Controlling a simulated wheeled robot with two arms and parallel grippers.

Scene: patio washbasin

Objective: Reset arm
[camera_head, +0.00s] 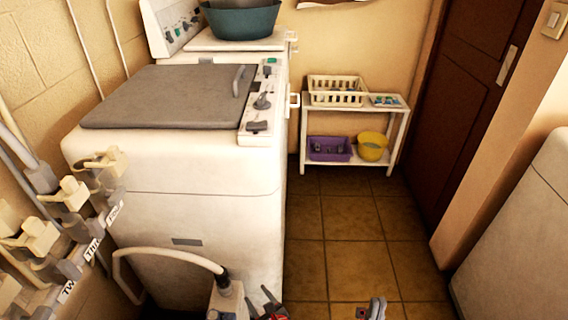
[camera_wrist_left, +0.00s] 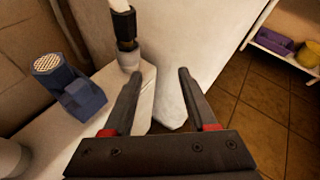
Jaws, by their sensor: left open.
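My left gripper (camera_head: 268,308) shows only in part at the bottom edge of the head view, dark with red parts. In the left wrist view the left gripper (camera_wrist_left: 160,74) has its two dark fingers apart with nothing between them. Its fingertips are near a white surface beside the washing machine (camera_head: 190,210). My right gripper (camera_head: 374,310) is partly in view at the bottom edge of the head view, over the tiled floor. Most of it is cut off, and its opening cannot be made out.
A white hose (camera_head: 165,253) ends in a dark fitting; a blue fitting (camera_wrist_left: 70,88) is left of my left gripper. Valves (camera_head: 70,195) line the left wall. A shelf (camera_head: 352,170) holds baskets and a yellow bowl (camera_head: 372,146). The tiled floor (camera_head: 350,225) is clear.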

